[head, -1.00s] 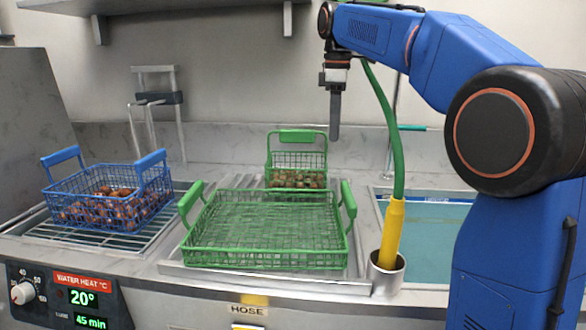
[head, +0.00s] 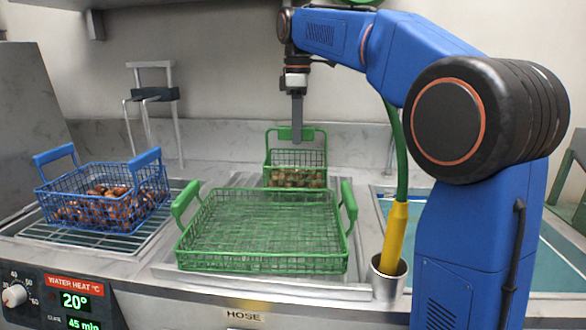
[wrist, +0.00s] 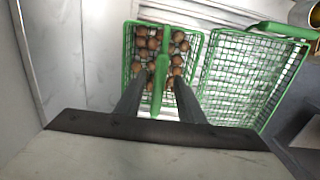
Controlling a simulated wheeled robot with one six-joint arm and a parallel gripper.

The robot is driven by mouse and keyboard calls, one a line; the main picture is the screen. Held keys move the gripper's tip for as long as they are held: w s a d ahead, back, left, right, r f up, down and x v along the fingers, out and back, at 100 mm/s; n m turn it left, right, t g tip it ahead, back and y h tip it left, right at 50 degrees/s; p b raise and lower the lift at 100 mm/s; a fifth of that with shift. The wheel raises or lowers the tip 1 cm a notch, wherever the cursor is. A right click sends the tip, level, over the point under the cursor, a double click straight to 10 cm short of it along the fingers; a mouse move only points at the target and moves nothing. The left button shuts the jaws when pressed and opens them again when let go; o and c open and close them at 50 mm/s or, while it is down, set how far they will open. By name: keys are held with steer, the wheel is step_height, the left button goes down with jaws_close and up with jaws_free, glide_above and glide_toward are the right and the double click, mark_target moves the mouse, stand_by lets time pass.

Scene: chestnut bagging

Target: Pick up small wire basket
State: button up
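The small green wire basket (head: 296,171) stands behind the large green basket and holds brown chestnuts. Its green handle (head: 310,134) rises at its back. My gripper (head: 297,140) points down at that handle in the head view. In the wrist view the small basket (wrist: 198,52) lies beyond my two dark fingers, and its handle (wrist: 160,85) shows between them. The fingers (wrist: 158,100) stand apart on either side of the handle, with a gap visible. Contact with the handle cannot be seen.
The large empty green basket (head: 182,254) stands just in front, and also at right in the wrist view (wrist: 207,100). A blue basket (head: 42,197) of chestnuts sits on a rack at left. A yellow hose nozzle (head: 396,238) stands in a metal cup at right.

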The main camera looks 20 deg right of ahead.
steer(key=shift+w+a+f, duration=0.15)
steer(key=shift+f, duration=2.45)
jaws_close()
